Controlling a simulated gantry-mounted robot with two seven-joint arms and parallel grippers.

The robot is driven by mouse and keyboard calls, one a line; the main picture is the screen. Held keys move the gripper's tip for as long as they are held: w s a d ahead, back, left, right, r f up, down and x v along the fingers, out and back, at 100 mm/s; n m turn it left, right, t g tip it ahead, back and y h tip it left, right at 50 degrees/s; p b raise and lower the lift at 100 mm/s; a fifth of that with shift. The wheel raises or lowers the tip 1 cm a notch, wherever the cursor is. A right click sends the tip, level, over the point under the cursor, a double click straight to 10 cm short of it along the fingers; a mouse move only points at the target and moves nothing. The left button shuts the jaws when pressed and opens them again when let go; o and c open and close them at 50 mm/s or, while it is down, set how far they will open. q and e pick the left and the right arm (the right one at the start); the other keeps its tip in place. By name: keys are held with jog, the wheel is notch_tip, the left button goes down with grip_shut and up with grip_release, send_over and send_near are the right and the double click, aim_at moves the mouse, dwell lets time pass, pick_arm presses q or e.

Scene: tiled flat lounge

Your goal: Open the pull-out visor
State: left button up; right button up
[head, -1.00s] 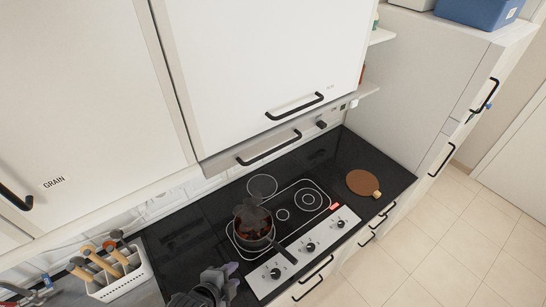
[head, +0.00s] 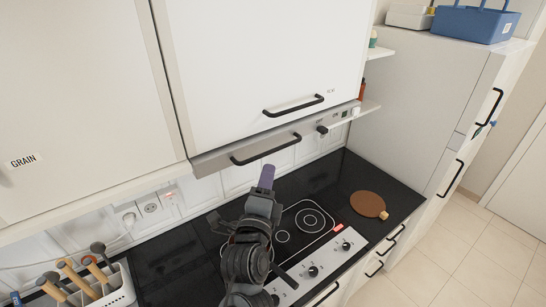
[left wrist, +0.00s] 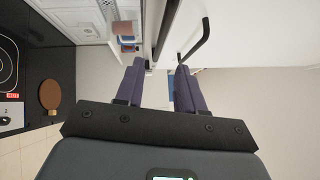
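The pull-out visor (head: 210,163) is a grey strip under the white upper cabinet, with a long black bar handle (head: 266,149). It looks pushed in, nearly level with the cabinet front. My left gripper (head: 267,176), with purple fingers, is just below the handle in the head view and shows no contact with it. In the left wrist view the two fingers (left wrist: 158,75) stand apart with nothing between them. A black handle (left wrist: 197,40) shows beyond the fingertips there; I cannot tell whether it is the visor's. My right gripper is not in view.
Another black handle (head: 293,106) is on the cabinet door just above the visor. Below are the black hob (head: 310,222), a round brown board (head: 368,204) and a white utensil holder (head: 118,286). A tall white cabinet (head: 425,110) stands at right.

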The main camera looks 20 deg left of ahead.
pick_arm(q)
jog(key=p+x, duration=0.1)
jog(key=x, duration=0.8)
jog(key=shift+s, duration=0.1)
grip_shut()
